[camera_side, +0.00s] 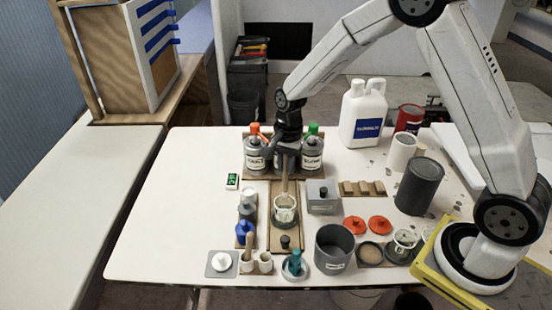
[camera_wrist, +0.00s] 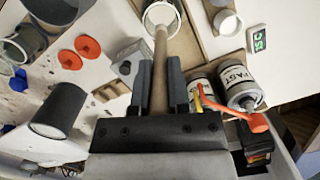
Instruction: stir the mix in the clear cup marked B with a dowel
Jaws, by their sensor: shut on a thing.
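My gripper (camera_side: 285,158) is shut on a wooden dowel (camera_side: 285,182), which points down over the front of the board. In the wrist view the dowel (camera_wrist: 160,72) runs between my two fingers (camera_wrist: 160,66) to a clear cup (camera_wrist: 161,14). In the side view this clear cup (camera_side: 285,212) stands on a wooden board (camera_side: 276,240). The dowel's lower end is at or inside the cup's mouth; its depth is hidden. I cannot read a letter on this cup. Another clear cup (camera_side: 404,243) stands at the right, near my base.
Bottles with orange (camera_side: 255,150) and green (camera_side: 312,152) caps stand behind the cup. A grey box (camera_side: 322,196) is close to its right, small bottles (camera_side: 246,212) to its left. A grey pot (camera_side: 333,250) and holder with dowels (camera_side: 249,255) are in front.

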